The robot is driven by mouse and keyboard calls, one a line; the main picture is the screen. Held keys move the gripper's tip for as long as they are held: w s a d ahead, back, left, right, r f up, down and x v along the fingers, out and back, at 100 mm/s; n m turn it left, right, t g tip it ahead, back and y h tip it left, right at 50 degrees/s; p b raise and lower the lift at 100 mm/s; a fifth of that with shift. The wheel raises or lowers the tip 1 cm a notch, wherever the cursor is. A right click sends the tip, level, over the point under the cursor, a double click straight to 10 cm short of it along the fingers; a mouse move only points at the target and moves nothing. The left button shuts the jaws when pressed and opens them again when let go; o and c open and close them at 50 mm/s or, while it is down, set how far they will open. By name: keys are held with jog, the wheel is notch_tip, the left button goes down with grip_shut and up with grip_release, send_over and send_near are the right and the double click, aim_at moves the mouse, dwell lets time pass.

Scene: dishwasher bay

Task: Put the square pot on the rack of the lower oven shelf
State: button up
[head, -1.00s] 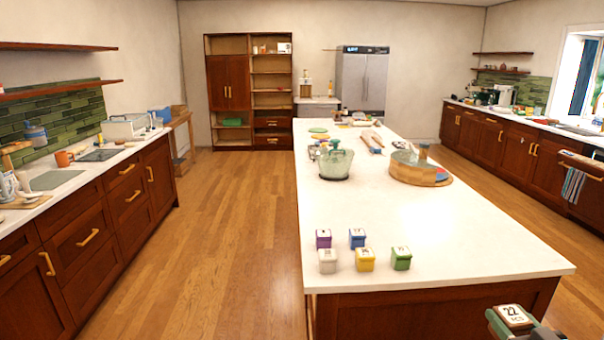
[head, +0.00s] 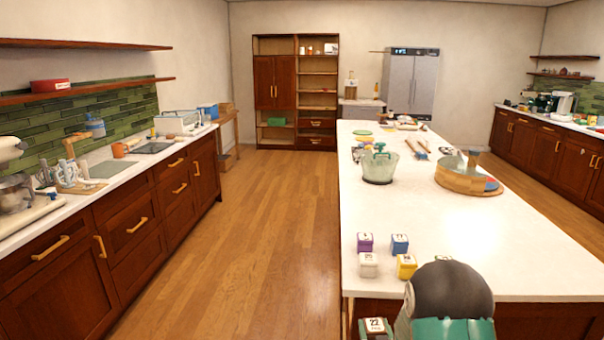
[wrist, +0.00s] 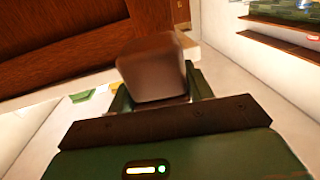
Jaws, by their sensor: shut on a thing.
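The square pot (wrist: 152,75) is a brown block with rounded corners in the wrist view. My green gripper (wrist: 160,92) is shut on it, with a finger on each side. In the head view the pot (head: 375,324) shows at the bottom edge as a small block with a white label reading 22 on top. It is held in front of the near end of the island. Its lower part is cut off by the frame. No lower oven shelf or rack can be made out in either view.
A white-topped island (head: 480,265) fills the right, with small lidded canisters (head: 406,266), a glass bowl (head: 379,168) and a round wooden tray (head: 470,188). A counter (head: 110,190) runs along the left. Wooden floor (head: 265,230) lies clear between. A steel two-door appliance (head: 410,85) stands at the back.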

jog(key=s+a+f, duration=0.4)
jog(key=s+f, duration=0.1)
jog(key=f, duration=0.4)
jog(key=shift+a+f, duration=0.15)
jog(key=shift+a, duration=0.05)
jog(key=shift+w, duration=0.1)
